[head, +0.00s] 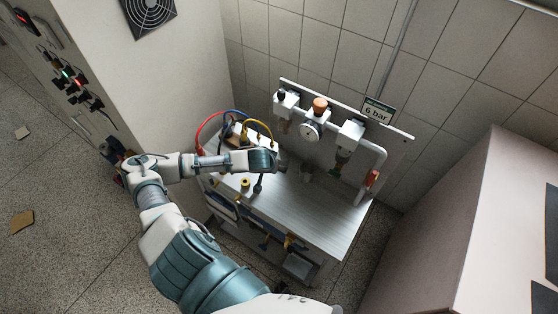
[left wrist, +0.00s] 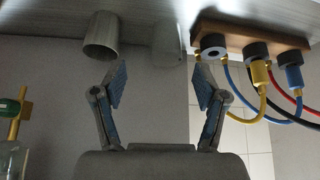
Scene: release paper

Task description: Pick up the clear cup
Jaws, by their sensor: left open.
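The cup (head: 306,173) looks grey and see-through. It stands on the metal bench top (head: 318,212), below the pipe assembly. My left gripper (head: 283,167) is over the bench, left of the cup in the head view. In the left wrist view its fingers (left wrist: 160,75) are spread apart with nothing between them. My right gripper is not in view.
A wooden block (left wrist: 233,36) with dark sockets and coloured cables stands on the bench, beside the right-hand finger in the wrist view. A pipe assembly with a gauge (head: 310,130) and a red-handled valve (head: 373,178) runs along the back. The bench's front right is clear.

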